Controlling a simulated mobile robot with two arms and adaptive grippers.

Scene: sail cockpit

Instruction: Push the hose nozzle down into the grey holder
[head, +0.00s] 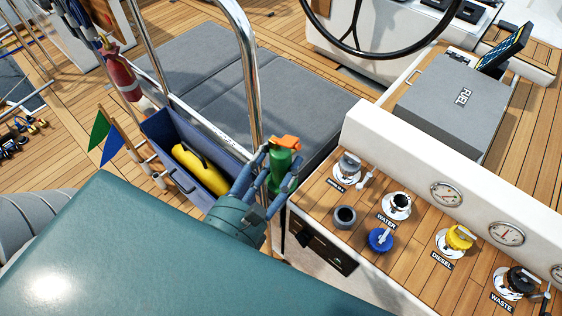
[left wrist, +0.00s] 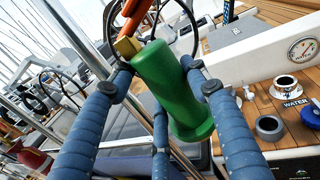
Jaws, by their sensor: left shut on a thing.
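The hose nozzle (head: 281,168) has a green body with an orange top. My left gripper (head: 270,170) is shut on it, left of the wooden panel and clear of the grey holder. In the left wrist view the green nozzle (left wrist: 172,90) sits between the blue fingers, tilted, with a brass piece and an orange part at its upper end. The grey holder (head: 344,217) is a short round cup on the panel, open at the top and empty. It also shows in the left wrist view (left wrist: 269,128), right of the nozzle. My right gripper is not in view.
Near the holder are a blue cap (head: 380,240), the water filler (head: 397,206), the yellow diesel cap (head: 458,238) and the waste filler (head: 517,282). A steel rail (head: 250,75) rises behind my gripper. A blue bin (head: 165,130) with a yellow object (head: 200,168) stands left.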

